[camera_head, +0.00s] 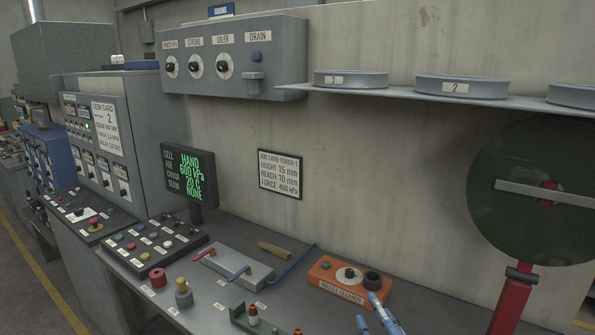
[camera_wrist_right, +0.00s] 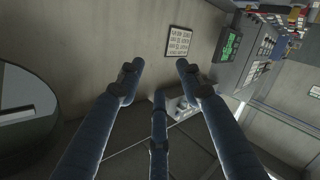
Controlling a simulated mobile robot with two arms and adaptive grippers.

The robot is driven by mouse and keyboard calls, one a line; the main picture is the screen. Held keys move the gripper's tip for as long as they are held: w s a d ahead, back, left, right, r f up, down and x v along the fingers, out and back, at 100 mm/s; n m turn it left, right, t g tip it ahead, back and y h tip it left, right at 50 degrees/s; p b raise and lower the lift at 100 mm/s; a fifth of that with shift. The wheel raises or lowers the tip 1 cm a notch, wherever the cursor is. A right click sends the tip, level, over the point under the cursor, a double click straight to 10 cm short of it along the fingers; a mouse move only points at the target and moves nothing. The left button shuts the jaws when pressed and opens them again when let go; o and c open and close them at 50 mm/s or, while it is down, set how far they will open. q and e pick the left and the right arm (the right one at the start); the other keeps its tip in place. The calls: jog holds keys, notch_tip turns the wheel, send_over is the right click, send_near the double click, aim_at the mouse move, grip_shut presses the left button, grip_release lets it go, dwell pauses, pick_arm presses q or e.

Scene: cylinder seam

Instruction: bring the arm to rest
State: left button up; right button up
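My right gripper (camera_head: 369,309) shows at the bottom edge of the head view, to the right of centre, as blue fingertips. They overlap the front right of the orange nozzle cleaner (camera_head: 340,278) in the picture; I cannot tell whether they touch it. In the right wrist view the gripper (camera_wrist_right: 159,68) has its blue fingers spread apart, with nothing between them. Most of the right arm is out of the head view. My left gripper is in neither view.
The bench holds a button panel (camera_head: 151,243), a grey block (camera_head: 236,268), a red knob (camera_head: 158,278) and a green fixture (camera_head: 262,325). A screen (camera_head: 189,172) stands behind. A shelf (camera_head: 420,95) with round tins and a dark green disc (camera_head: 520,190) are at right.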

jog(key=s+d+f+m+g+h, duration=0.1)
jog(key=s+d+f+m+g, duration=0.15)
jog(key=s+f, duration=0.4)
jog(key=s+d+f+m+g+h, duration=0.1)
jog(key=s+d+f+m+g, duration=0.2)
jog(key=f, duration=0.7)
jog(key=s+f+m+g, duration=0.2)
jog(key=s+f+g, duration=0.65)
jog(key=s, duration=0.75)
notch_tip(320, 180, down, 34)
jog(key=s+b, duration=0.3)
jog(key=b, duration=0.3)
jog(key=s+d+f+b, duration=0.1)
jog(key=s+f+b, duration=0.1)
jog(key=s+f, duration=0.5)
jog(key=s+d+f+g+b, duration=0.1)
jog(key=s+d+f+b, duration=0.1)
jog(key=s+f, duration=0.6)
notch_tip(320, 180, down, 5)
jog(key=shift+s+f+n, duration=0.1)
jog(key=shift+s+n, duration=0.1)
jog(key=shift+n, duration=0.25)
